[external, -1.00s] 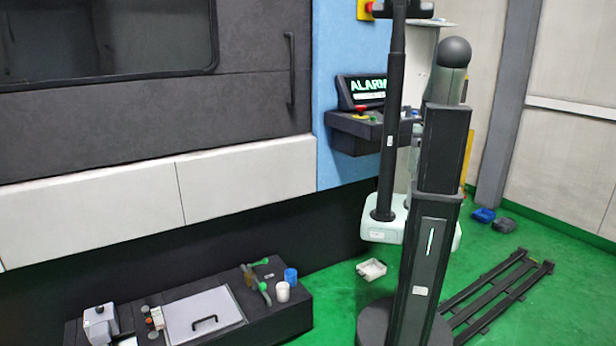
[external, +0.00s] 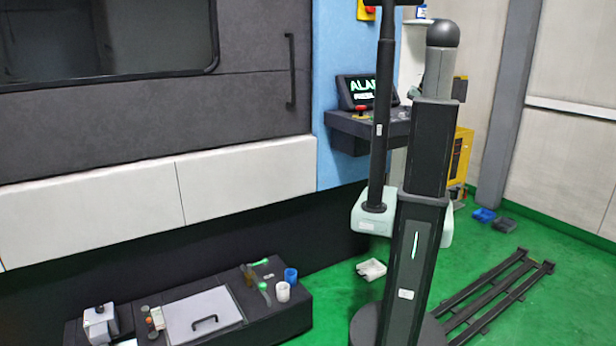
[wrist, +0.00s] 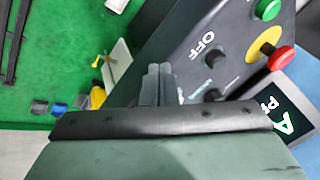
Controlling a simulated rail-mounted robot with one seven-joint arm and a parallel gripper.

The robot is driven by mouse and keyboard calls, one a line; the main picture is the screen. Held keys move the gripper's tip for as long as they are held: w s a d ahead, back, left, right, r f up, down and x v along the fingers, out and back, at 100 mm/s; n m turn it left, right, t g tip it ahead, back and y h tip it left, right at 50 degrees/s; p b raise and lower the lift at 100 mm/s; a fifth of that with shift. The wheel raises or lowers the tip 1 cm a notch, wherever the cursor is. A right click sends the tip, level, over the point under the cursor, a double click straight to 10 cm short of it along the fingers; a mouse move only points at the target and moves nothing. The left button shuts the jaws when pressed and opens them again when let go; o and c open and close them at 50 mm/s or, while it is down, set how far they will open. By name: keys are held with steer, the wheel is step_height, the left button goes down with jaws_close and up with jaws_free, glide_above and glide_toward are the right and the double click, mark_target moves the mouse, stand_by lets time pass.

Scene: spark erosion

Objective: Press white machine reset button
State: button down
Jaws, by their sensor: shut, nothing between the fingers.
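The machine's control panel (external: 345,128) is a dark shelf under a screen (external: 358,92) with an alarm message, partly behind my arm. In the wrist view the panel (wrist: 185,48) runs diagonally, with a green button (wrist: 267,9), a red button (wrist: 281,58) on a yellow base, an OFF label and dark round controls (wrist: 213,57). I cannot make out a white reset button in either view. My gripper (wrist: 158,84) is shut and empty, its grey fingers appearing over or near the panel's edge by the dark controls. In the external view it is hidden.
The blue machine side (external: 335,40) stands beside the panel. A yellow unit (external: 461,155) stands behind my arm. A low bench (external: 295,318) with a lidded box, cups and small items is at the lower left. Black rails (external: 500,290) lie on the green floor.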

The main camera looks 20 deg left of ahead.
steer(key=w+a+r+n+t+y+p, duration=0.1)
steer(key=w+a+r+t+y, duration=0.1)
steer(key=w+r, duration=0.6)
step_height(320, 180, up, 3)
steer(key=shift+w+a+f+y, duration=0.15)
steer(key=shift+a+y, duration=0.35)
steer(key=shift+a, duration=0.55)
steer(key=shift+f, duration=0.1)
steer(key=b, duration=0.5)
glide_above(404, 114)
step_height(404, 114, down, 8)
steer(key=shift+w+f, duration=0.1)
steer(key=shift+f+b, duration=0.25)
steer(key=shift+b, duration=0.05)
steer(key=shift+f, duration=0.1)
steer(key=shift+f+b, duration=0.3)
steer(key=shift+b, duration=0.4)
